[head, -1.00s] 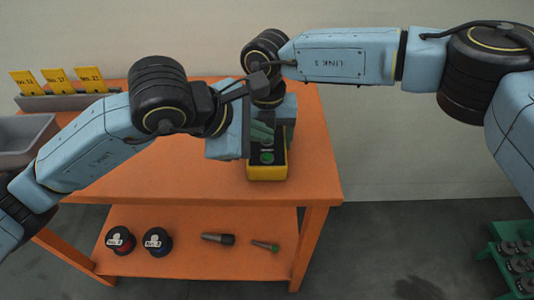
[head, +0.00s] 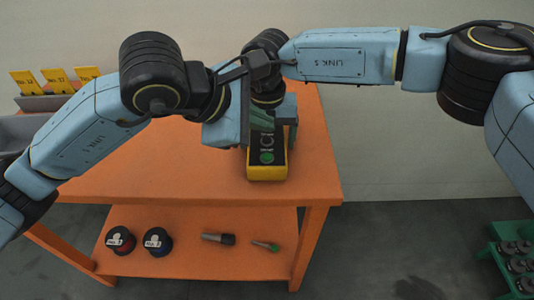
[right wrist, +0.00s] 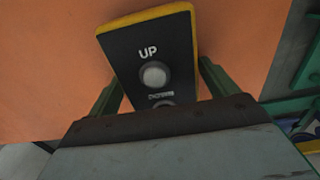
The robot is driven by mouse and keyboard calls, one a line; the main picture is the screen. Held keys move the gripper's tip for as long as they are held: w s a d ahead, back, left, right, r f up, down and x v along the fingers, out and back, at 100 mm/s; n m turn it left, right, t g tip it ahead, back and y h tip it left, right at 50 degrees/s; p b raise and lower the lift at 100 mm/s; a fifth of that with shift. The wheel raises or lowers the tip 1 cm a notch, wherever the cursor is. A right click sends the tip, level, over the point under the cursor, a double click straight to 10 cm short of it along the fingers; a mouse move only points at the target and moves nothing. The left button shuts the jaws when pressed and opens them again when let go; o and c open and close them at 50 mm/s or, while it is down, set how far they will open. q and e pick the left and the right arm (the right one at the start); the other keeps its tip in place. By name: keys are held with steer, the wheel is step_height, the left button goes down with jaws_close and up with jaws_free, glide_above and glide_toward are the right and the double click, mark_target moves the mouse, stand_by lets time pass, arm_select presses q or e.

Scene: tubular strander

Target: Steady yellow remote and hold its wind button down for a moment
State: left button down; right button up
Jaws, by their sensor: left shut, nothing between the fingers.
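The yellow remote (head: 267,173) has a black face and stands on the orange table near its front right corner. Its face shows a round green button and pale markings in the head view.
The orange table (head: 180,182) has free room left of the remote. Its lower shelf (head: 200,262) holds two labelled spools and two small tools. A grey bin and yellow number cards stand at the left. A green rack (head: 510,250) stands at the lower right.

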steer(key=shift+o, duration=1.1)
step_height(320, 180, up, 12)
